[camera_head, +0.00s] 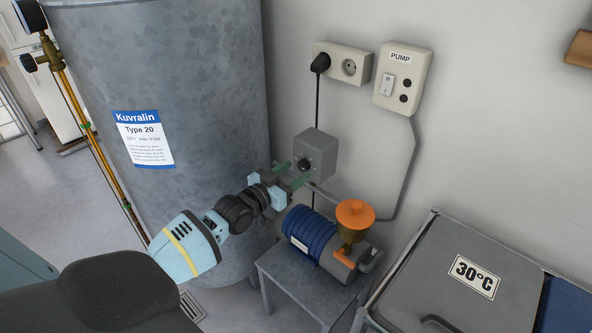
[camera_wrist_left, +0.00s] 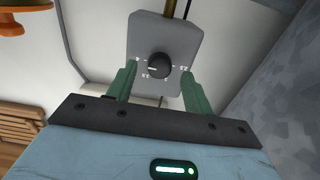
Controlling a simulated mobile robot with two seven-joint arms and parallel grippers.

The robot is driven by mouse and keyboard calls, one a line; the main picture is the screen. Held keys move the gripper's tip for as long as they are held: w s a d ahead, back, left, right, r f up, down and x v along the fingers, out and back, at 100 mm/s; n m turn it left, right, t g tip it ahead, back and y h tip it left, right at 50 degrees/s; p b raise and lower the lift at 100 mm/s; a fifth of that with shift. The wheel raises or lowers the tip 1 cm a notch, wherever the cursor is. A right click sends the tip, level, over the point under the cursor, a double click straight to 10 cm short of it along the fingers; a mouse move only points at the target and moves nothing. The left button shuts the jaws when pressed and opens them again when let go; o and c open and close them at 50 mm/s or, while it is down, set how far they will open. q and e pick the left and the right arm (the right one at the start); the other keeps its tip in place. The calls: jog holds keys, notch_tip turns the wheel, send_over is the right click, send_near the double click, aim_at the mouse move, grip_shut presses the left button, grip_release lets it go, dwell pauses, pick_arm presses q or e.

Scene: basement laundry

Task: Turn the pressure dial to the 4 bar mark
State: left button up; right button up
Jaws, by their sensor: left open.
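The pressure dial is a small black knob (camera_head: 303,165) on a grey box (camera_head: 325,150) on the wall, right of the big tank. In the left wrist view the knob (camera_wrist_left: 159,66) shows a white pointer line toward the picture's left, and small marks surround it on the box face (camera_wrist_left: 165,30). The marks are too small to read surely. My left gripper (camera_head: 293,173) is open in front of the box. Its green fingers (camera_wrist_left: 158,88) stand to either side of the knob, apart from it. My right gripper is not in view.
A grey tank (camera_head: 200,90) with a Kuvralin label stands left of the box. A blue pump (camera_head: 312,232) with an orange cap (camera_head: 355,213) sits on a small stand below. A PUMP switch box (camera_head: 403,77) and socket (camera_head: 348,67) are above. A grey lidded unit (camera_head: 440,260) is at right.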

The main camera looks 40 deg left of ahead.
pick_arm(q)
jog(key=s, duration=0.6)
jog(key=shift+a+p, duration=0.25)
jog(key=shift+p, duration=0.1)
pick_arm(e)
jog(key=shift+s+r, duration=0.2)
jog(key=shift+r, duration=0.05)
